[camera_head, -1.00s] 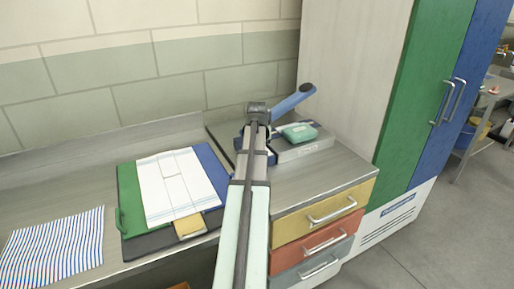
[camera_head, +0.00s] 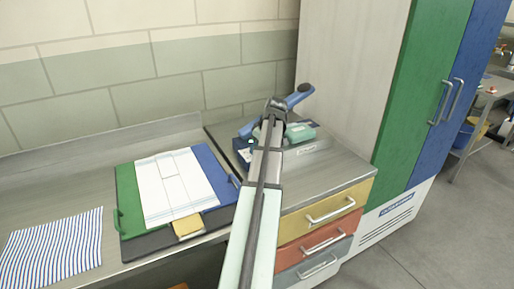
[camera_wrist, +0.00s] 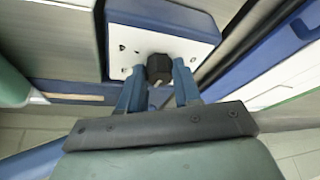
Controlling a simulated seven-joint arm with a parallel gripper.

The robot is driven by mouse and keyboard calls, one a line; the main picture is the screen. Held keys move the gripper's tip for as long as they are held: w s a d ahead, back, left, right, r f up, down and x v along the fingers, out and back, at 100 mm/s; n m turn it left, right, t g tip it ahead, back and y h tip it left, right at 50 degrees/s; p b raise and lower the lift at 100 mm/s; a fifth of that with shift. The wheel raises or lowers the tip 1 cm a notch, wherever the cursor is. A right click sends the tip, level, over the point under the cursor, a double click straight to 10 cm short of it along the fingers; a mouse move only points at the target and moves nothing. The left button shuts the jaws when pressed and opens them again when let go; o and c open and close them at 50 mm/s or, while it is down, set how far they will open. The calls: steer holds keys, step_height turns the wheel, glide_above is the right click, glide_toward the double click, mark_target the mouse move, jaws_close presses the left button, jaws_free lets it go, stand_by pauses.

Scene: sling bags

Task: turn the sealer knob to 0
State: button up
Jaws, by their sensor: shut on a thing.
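A black knob (camera_wrist: 158,66) sticks out of the panel. My gripper (camera_wrist: 158,80) has its two blue fingers on either side of the knob and is shut on it. A pale pointer shows at the knob's edge near the fingers. In the head view my arm covers the knob and the fingers.
A tall cabinet (camera_head: 345,75) closes off the right.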

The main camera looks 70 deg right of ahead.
steer(key=n+y, duration=0.1)
steer(key=n, duration=0.1)
steer(key=n+y, duration=0.1)
steer(key=n, duration=0.4)
steer(key=shift+d+y, duration=0.3)
steer(key=shift+y, duration=0.1)
steer(key=n+y, duration=0.1)
steer(key=n, duration=0.2)
steer(key=n+g+y, duration=0.1)
steer(key=n, duration=0.2)
steer(key=shift+w+n+g, duration=0.1)
steer(key=shift+n+g, duration=0.2)
steer(key=shift+n, duration=0.1)
steer(key=o, duration=1.1)
steer(key=shift+c, duration=0.2)
